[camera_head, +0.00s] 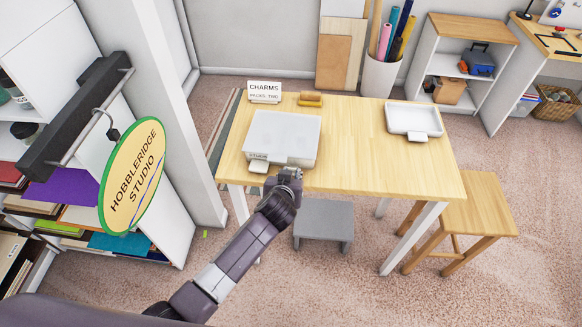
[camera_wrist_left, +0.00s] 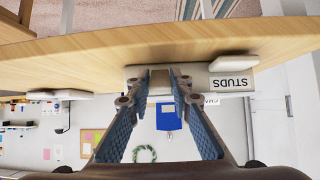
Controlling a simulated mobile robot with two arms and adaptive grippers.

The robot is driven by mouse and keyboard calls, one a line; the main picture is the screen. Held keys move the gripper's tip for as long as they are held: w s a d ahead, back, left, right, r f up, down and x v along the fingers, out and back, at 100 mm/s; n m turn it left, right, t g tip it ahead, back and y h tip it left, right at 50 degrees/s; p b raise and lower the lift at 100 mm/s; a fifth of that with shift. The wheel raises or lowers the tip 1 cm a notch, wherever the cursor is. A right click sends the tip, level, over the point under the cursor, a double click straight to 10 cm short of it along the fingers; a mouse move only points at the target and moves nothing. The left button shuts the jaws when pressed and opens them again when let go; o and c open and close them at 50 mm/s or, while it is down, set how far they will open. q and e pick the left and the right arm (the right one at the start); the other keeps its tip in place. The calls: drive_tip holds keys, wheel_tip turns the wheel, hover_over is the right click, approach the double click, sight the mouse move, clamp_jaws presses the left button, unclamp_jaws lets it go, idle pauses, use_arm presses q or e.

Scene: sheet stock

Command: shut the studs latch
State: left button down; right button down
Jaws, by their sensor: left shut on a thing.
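The studs case (camera_head: 284,138) is a flat pale grey box with its lid down, near the left end of the wooden table. Its STUDS label (camera_wrist_left: 235,81) reads upside down in the left wrist view, beside the fingers. My left gripper (camera_head: 290,176) is at the front edge of the case; it also shows in the left wrist view (camera_wrist_left: 161,80). Its blue-padded fingers stand either side of a small pale piece at the case front, which I take as the studs latch (camera_wrist_left: 161,75). The fingers hide much of it, so its exact position is unclear. My right gripper is not in view.
A CHARMS sign (camera_head: 264,92) and a wooden block (camera_head: 310,99) stand behind the case. A grey stool (camera_head: 324,217) and wooden bench (camera_head: 478,205) stand nearby.

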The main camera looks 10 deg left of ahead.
use_arm(q)
drive_tip(key=shift+w+r+g+p, duration=0.2)
drive_tip(key=shift+r+g+p, duration=0.35)
drive_tip(key=shift+p, duration=0.3)
drive_tip(key=shift+w+f+g+p, duration=0.1)
drive_tip(key=shift+g+p, duration=0.2)
drive_tip(key=shift+g, duration=0.05)
drive_tip(key=shift+f, duration=0.1)
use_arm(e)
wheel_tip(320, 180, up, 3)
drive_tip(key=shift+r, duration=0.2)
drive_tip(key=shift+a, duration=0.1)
use_arm(q)
drive_tip(key=c, duration=1.7)
unclamp_jaws()
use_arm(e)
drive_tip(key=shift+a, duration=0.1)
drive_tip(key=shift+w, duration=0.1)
use_arm(q)
drive_tip(key=v, duration=1.2)
drive_tip(key=shift+d, duration=0.1)
